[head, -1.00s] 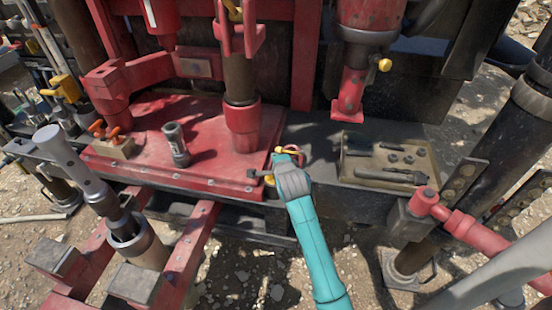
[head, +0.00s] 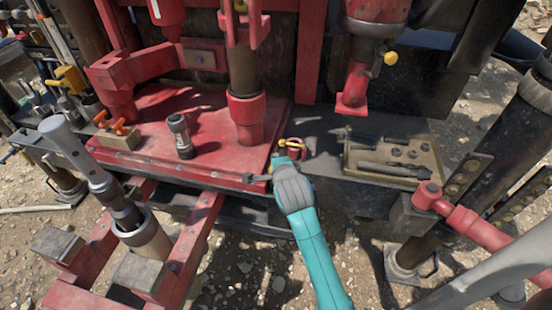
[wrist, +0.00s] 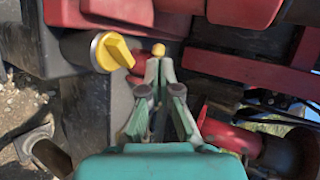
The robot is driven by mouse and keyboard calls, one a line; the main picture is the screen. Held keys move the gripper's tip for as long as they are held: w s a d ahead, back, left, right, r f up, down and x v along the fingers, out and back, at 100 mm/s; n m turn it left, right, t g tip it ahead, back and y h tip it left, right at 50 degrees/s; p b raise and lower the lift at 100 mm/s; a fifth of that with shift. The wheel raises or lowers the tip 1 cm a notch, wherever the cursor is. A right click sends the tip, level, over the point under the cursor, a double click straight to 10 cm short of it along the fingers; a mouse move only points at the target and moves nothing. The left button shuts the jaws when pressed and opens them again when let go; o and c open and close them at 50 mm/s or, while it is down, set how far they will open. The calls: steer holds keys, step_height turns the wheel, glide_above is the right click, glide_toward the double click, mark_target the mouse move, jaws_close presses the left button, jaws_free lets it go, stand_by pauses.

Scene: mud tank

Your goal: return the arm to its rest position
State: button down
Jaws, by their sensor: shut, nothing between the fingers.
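My teal arm reaches up from the bottom of the head view. It ends in a grey wrist with my gripper (head: 284,163) beyond it, by the front right corner of the red deck (head: 215,165). In the wrist view, the teal fingers of my gripper (wrist: 159,66) come together at their tips and hold nothing. A small red fitting with a yellow lever (head: 291,146) stands just behind the fingers in the head view. I cannot tell whether they touch it.
A metal tray (head: 349,153) with tools lies to the right on a dark ledge. A dark cylinder (head: 180,136) and orange-handled part (head: 118,127) stand on the deck. A red column (head: 247,117) rises behind. The wrist view shows a yellow knob (wrist: 115,52) left of the fingers.

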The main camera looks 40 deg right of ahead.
steer(key=s+a+f+n+t+y, duration=0.1)
steer(key=s+a+f+n+y, duration=0.1)
steer(key=s+a+f+n, duration=0.6)
steer(key=s+a+f+n+t+y, duration=0.15)
steer(key=s+a+n, duration=0.3)
steer(key=s, duration=0.75)
steer(key=s+a+r+n, duration=0.2)
steer(key=s+n, duration=0.1)
steer(key=s, duration=0.4)
steer(key=s+a+r+n+y, duration=0.1)
steer(key=s+a+r+n, duration=0.1)
steer(key=s+n, duration=0.2)
steer(key=s+a+r+n+t+y, duration=0.1)
steer(key=s+a+r+n, duration=0.1)
steer(key=s, duration=0.9)
steer(key=shift+r+n, duration=0.5)
steer(key=shift+n, duration=0.55)
steer(key=shift+s+a+y, duration=0.1)
steer(key=shift+y, duration=0.15)
